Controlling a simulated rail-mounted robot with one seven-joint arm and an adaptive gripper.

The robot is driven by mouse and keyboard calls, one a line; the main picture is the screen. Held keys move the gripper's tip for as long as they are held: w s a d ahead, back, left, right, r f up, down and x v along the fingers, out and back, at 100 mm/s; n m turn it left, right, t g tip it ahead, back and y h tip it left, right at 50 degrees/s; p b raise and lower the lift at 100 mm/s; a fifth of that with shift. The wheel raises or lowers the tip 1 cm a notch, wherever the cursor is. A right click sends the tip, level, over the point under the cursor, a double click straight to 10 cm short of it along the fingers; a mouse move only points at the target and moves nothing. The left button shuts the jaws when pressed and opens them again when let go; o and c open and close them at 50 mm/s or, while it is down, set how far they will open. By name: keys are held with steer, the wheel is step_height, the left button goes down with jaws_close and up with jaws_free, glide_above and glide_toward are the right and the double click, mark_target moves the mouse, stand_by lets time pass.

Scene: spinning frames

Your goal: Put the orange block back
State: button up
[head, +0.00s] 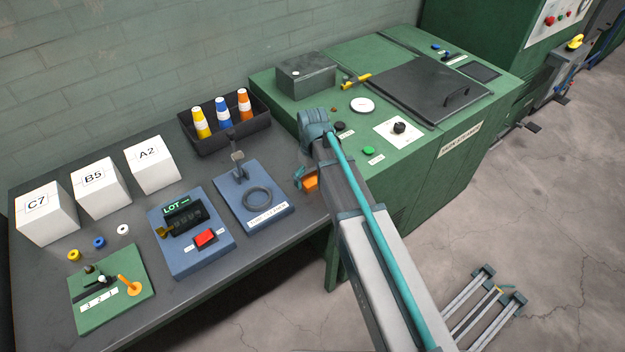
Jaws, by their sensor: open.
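The orange block (311,184) is at the right end of the dark workbench, close to the green machine. My arm hides part of it. My gripper (301,177) is mostly hidden behind my arm, with only a teal part of it showing at the block's left side. It is open. The block appears right at the gripper, but I cannot tell whether they touch or whether the block rests on the bench.
A blue panel with a ring (257,198) stands just left of the gripper. A LOT counter panel (191,233), white boxes (101,188) and a black tray (190,145) of coloured cones are further left. The green machine (430,150) stands right.

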mark_target(313, 178)
step_height(313, 178, up, 11)
steer(key=b, duration=0.2)
stand_by(0.3)
steer(key=shift+f, duration=0.15)
steer(key=s+d+f+m+g+h+p, duration=0.2)
steer(key=s+d+f+m+g, duration=0.15)
steer(key=s+d+f, duration=0.7)
steer(key=s+d+f+m+p, duration=0.2)
steer(key=s+d+f, duration=0.35)
steer(key=f, duration=0.45)
steer(key=s+d+f+m+g+y+p, duration=0.1)
steer(key=s+f, duration=0.8)
steer(key=s, duration=0.5)
steer(key=s+d+f+m+g+y+p, duration=0.1)
steer(key=s+d+f+g, duration=0.1)
steer(key=s+f, duration=0.7)
steer(key=s, duration=0.5)
steer(key=shift+s+f, duration=0.2)
steer(key=shift+s, duration=0.1)
